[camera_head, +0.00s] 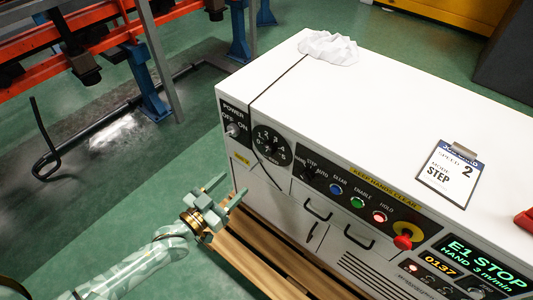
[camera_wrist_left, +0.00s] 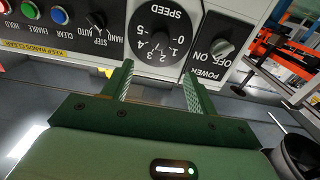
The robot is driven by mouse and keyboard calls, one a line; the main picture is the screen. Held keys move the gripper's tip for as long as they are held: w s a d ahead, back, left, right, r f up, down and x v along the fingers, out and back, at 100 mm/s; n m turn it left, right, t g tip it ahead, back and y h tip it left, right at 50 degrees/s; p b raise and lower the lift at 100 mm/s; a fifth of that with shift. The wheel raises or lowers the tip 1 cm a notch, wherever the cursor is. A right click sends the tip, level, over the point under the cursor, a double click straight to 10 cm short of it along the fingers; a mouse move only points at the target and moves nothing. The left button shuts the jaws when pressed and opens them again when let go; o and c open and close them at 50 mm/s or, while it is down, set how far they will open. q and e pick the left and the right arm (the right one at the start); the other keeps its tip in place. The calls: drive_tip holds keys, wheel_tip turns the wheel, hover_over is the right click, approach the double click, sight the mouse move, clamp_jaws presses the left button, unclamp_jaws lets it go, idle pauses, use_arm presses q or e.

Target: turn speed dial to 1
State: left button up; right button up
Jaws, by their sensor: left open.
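The speed dial (camera_head: 271,145) is a round black dial with white numbers on the front panel of a white cabinet (camera_head: 370,110). In the left wrist view the dial (camera_wrist_left: 164,35) appears upside down, with its scale from 0 to 5. I cannot tell which number its pointer marks. My left gripper (camera_head: 227,190) is open and empty, in front of the cabinet and below the dial in the head view. In the left wrist view its fingers (camera_wrist_left: 158,76) point towards the panel, around the dial's lower picture edge, apparently apart from it. My right gripper is not in view.
The power switch (camera_head: 233,130) and mode selector (camera_head: 308,175) flank the dial. Buttons, a red knob (camera_head: 402,242) and a display (camera_head: 485,262) reading E1 STOP sit right. A card (camera_head: 450,175) reads speed 2, mode STEP. A white cloth (camera_head: 328,47) lies on top. Floor left is open.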

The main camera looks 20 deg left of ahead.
sight(265, 152)
use_arm(q)
drive_tip(key=b+x, duration=0.1)
drive_tip(key=x, duration=0.3)
drive_tip(key=b+x, duration=0.2)
drive_tip(key=x, duration=0.2)
drive_tip(key=b+x, duration=0.1)
drive_tip(key=x, duration=0.4)
drive_tip(key=shift+f, duration=0.35)
drive_tip(key=shift+w+r+b, duration=0.15)
drive_tip(key=shift+w+b, duration=0.2)
drive_tip(key=shift+w, duration=0.05)
drive_tip(key=c, duration=1)
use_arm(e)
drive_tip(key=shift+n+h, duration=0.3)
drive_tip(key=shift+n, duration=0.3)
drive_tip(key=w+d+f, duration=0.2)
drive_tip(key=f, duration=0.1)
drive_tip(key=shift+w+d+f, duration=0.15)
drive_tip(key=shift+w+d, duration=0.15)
